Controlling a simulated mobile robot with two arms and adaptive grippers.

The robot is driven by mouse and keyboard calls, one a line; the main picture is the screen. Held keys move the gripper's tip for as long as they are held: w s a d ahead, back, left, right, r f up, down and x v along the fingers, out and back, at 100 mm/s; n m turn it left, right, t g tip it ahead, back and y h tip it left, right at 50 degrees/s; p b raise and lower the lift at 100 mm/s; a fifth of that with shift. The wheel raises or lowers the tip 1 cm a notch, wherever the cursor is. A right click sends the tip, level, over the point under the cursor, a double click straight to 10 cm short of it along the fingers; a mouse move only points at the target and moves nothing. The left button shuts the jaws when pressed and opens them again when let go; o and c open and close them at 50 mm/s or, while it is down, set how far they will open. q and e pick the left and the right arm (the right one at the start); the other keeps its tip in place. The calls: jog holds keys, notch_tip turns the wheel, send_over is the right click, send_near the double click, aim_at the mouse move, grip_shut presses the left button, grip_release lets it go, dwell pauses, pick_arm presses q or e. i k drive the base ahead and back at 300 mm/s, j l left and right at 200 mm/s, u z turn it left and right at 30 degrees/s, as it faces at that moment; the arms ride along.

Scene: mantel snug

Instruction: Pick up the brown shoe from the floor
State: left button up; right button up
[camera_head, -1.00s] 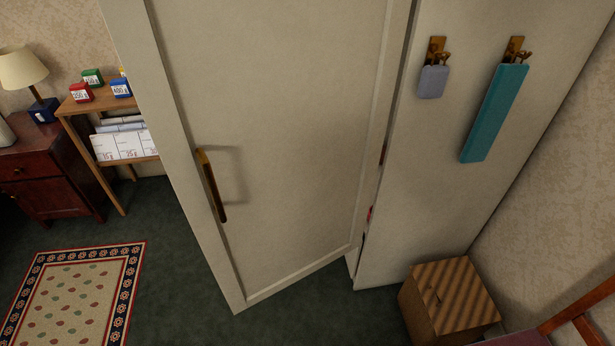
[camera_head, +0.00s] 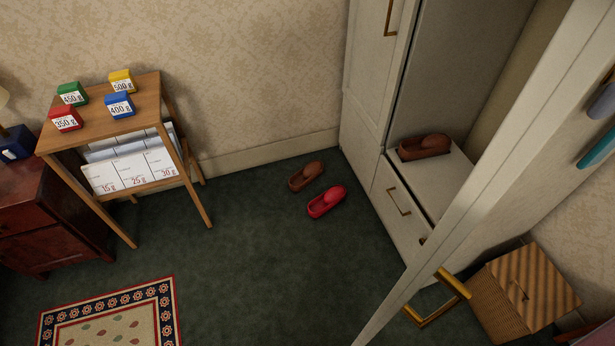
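A brown shoe (camera_head: 307,176) lies on the dark green floor near the back wall, just left of the wardrobe. A red shoe (camera_head: 327,201) lies on the floor in front of it and a little to the right. Another brown shoe (camera_head: 424,147) sits inside the open wardrobe, on its white bottom shelf. Neither of my grippers shows in the head view.
The wardrobe door (camera_head: 469,204) stands open across the right side, with a brass handle (camera_head: 436,301) low on it. A wicker box (camera_head: 522,290) stands at the lower right. A small wooden table (camera_head: 146,98) with several coloured blocks stands left. The floor between rug (camera_head: 112,322) and shoes is clear.

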aim_at(313, 170)
jog(key=k+j+z, duration=0.1)
jog(key=j+z, duration=0.25)
jog(key=j, duration=0.9)
jog(key=i+j+z, duration=0.45)
jog(key=i+j, duration=0.35)
jog(key=i, duration=0.3)
jog(key=i+j+z, duration=0.45)
jog(key=i+j, duration=0.45)
jog(key=j, duration=0.2)
